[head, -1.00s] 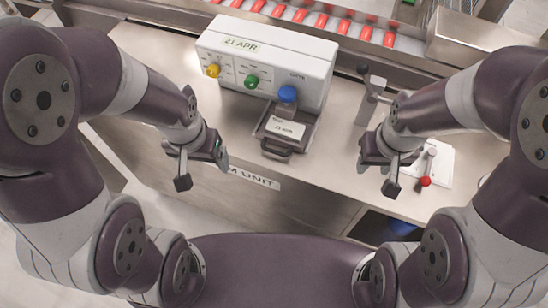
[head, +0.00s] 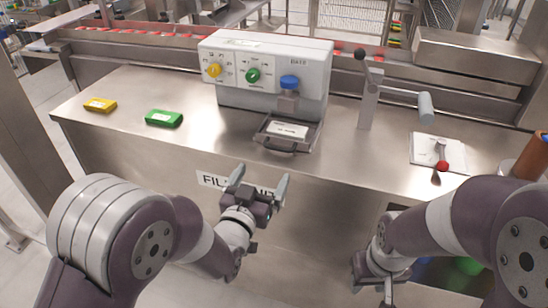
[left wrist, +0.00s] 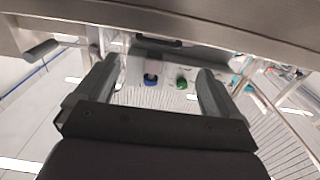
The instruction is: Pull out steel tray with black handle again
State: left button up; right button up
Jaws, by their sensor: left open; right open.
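The steel tray (head: 262,133) with a black handle (head: 284,148) is at the front of the white machine (head: 262,72), under the blue knob (head: 290,82). A pack with a white label (head: 288,131) lies in it. My left gripper (head: 258,180) is open and empty, in front of the bench edge, below and slightly left of the handle, apart from it. Its open fingers also show in the left wrist view (left wrist: 158,85), with nothing between them. My right gripper (head: 376,284) is open, low at the right, away from the tray.
A yellow pack (head: 100,105) and a green pack (head: 164,118) lie on the bench (head: 200,150) at left. A lever post (head: 370,95) stands right of the machine. A white sheet with a red-knobbed tool (head: 440,155) lies further right. The bench front is clear near the tray.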

aim_at(275, 160)
pick_arm(q)
jog(key=x, duration=0.9)
jog(key=shift+w+d, duration=0.1)
jog(key=shift+w, duration=0.25)
